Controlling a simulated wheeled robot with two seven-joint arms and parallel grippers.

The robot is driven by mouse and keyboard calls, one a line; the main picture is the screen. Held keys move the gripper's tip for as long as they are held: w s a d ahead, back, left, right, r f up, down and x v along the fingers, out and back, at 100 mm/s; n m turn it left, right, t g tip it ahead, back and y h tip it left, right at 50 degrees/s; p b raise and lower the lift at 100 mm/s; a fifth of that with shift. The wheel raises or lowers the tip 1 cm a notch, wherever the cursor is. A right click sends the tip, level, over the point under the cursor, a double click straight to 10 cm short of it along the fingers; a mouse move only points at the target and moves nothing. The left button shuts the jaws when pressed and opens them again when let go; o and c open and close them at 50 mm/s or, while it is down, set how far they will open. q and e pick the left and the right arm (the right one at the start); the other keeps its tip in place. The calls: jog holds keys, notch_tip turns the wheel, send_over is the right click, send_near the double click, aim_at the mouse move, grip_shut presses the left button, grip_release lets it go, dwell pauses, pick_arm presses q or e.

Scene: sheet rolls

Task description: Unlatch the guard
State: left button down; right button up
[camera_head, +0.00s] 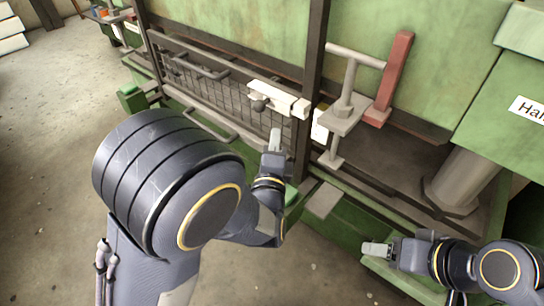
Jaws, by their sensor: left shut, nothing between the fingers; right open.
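The guard (228,88) is a dark mesh panel in a metal frame, low on the green machine. A pale latch bar (284,98) with a dark knob (259,104) lies across its upper right corner, its right end at a dark upright post. My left gripper (275,138) is shut and empty, pointing up just below the latch bar; a gap shows between them. My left arm hides part of the guard's lower side. My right gripper (374,249) is open and empty at the lower right, well away from the guard.
Right of the post (314,70) stand a grey T-shaped handle (347,80) and a red lever (393,75). A grey cylinder (463,180) stands further right under a green housing (515,110). A grab bar (210,124) juts out below the guard. Bare concrete floor (50,140) lies at left.

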pick_arm(q)
jog(key=w+a+r, duration=0.1)
jog(key=w+a, duration=0.1)
jog(key=w, duration=0.3)
jog(key=shift+w+a+b, duration=0.2)
jog(key=shift+w+b, duration=0.05)
jog(key=shift+b, duration=0.2)
jog(key=w+a, duration=0.1)
jog(key=a, duration=0.1)
jog(key=w+a, duration=0.1)
jog(key=shift+w+a+r, duration=0.1)
jog(key=shift+w+a, duration=0.25)
jog(key=shift+a, duration=0.1)
